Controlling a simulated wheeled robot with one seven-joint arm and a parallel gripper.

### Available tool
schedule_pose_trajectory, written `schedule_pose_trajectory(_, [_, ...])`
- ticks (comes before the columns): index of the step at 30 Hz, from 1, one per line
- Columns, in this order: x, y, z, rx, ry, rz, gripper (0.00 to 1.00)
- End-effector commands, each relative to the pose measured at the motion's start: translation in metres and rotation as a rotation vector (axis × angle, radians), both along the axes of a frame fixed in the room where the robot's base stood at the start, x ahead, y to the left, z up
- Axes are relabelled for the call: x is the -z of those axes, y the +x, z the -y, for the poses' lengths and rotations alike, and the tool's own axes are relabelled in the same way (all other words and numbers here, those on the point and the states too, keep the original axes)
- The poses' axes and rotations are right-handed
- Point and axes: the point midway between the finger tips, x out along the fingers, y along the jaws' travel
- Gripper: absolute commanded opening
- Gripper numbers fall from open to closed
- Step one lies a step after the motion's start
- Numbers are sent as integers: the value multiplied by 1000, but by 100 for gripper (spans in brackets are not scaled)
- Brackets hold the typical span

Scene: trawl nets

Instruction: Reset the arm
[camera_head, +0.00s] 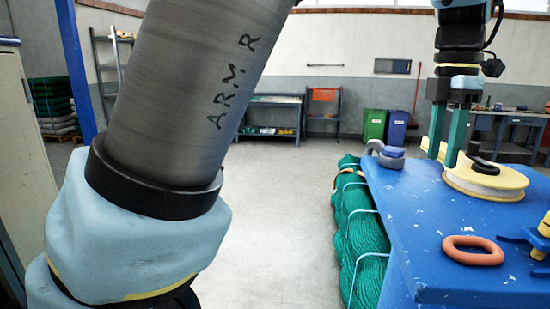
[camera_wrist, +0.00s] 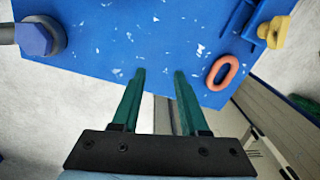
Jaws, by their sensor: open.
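My gripper (camera_head: 442,162) hangs at the upper right in the head view, fingers pointing down above the blue table (camera_head: 408,205). Its two green fingers are apart, and in the wrist view the gap between the fingertips (camera_wrist: 160,73) is empty. My arm, marked "ARM R", fills the left of the head view.
On the table are an orange ring (camera_head: 473,250), a grey shackle with a blue bolt head (camera_head: 392,151), a dark shackle (camera_head: 484,167) on the disc, and a blue-and-yellow fitting (camera_head: 540,232). Green net bundles (camera_head: 358,230) stand against the table's left side. The floor (camera_head: 280,200) left of them is clear.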

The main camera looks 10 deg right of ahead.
Motion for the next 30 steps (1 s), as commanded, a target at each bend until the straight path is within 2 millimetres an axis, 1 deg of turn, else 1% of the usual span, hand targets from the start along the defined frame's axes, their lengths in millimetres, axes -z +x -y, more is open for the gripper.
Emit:
schedule_pose_trajectory(1, [15,25,-18,36,-4,-7,44])
schedule_pose_trajectory(3, [33,52,-42,118,-11,-7,44])
schedule_pose_trajectory(5, [47,73,-63,189,-21,-4,44])
schedule_pose_trajectory(6, [57,86,-79,237,-25,-2,44])
schedule_pose_trajectory(8, [71,102,-102,312,-33,2,44])
schedule_pose_trajectory(9, [80,111,-117,363,-38,7,44])
schedule_pose_trajectory(11, [94,124,-142,440,-43,15,44])
schedule_pose_trajectory(13, [109,135,-170,530,-49,27,44])
schedule_pose_trajectory(14, [115,139,-182,571,-50,32,44])
schedule_pose_trajectory(15, [123,143,-198,625,-52,39,44])
schedule_pose_trajectory(17, [135,148,-223,706,-52,52,44])
schedule_pose_trajectory(18, [142,150,-238,762,-52,62,44])
schedule_pose_trajectory(20, [153,151,-262,845,-49,74,44])
schedule_pose_trajectory(21, [160,151,-278,901,-45,83,44])
schedule_pose_trajectory(26, [186,142,-336,1134,-19,118,44])
schedule_pose_trajectory(27, [192,138,-349,1191,-11,126,44])
schedule_pose_trajectory(30, [206,127,-379,1332,16,141,44])
